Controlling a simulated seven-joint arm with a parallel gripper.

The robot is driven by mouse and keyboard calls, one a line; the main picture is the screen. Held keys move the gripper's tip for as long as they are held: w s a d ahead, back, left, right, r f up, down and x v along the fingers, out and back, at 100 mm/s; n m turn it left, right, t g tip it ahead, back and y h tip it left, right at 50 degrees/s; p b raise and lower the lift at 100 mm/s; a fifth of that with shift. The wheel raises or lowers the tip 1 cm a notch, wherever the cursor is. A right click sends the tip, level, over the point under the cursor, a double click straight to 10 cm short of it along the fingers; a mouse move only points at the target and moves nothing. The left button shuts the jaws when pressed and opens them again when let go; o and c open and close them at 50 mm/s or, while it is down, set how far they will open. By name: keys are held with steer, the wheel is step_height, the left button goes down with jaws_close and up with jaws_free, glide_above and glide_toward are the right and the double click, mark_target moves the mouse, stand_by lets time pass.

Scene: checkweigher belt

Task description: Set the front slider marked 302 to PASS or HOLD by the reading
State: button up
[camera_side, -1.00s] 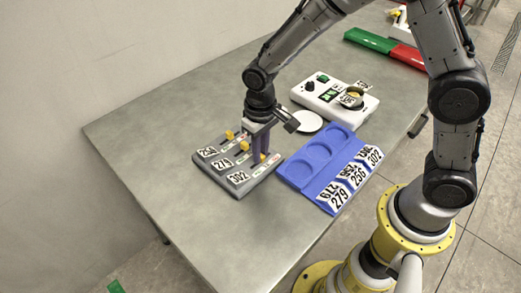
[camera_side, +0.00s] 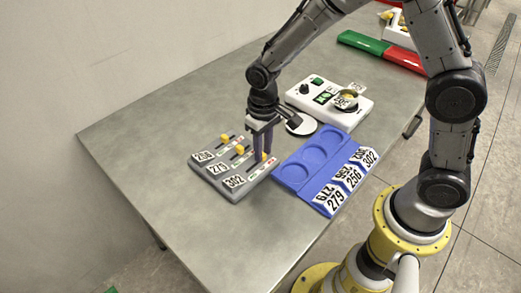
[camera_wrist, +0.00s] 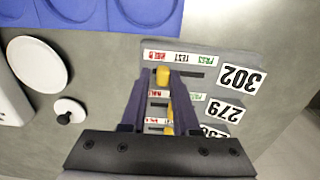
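The grey slider board (camera_side: 213,181) has three rows marked 256, 279 and 302. The front row, 302 (camera_wrist: 238,77), has a yellow knob (camera_wrist: 163,77) under the red end of its strip, with the white TEST mark and green PASS end to the right in the wrist view. My gripper (camera_wrist: 161,76) points down with its purple fingers on either side of this knob; whether they press on it is unclear.
A blue tray (camera_side: 290,176) with empty round recesses and tags 279, 256 and 302 lies right of the board. A white disc (camera_wrist: 37,63) lies near the scale. The table's left side is clear.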

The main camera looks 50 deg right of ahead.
steer(key=o, duration=0.4)
steer(key=shift+c, duration=0.2)
step_height(320, 180, up, 14)
stand_by(0.5)
steer(key=s+d+r+m+t, duration=0.1)
steer(key=s+d+r+t, duration=0.3)
steer(key=s+d+r, duration=0.45)
steer(key=s+f+n+t, duration=0.1)
steer(key=s+f, duration=0.2)
steer(key=s, duration=0.9)
steer(key=shift+d+t, duration=0.2)
steer(key=shift+t, duration=0.1)
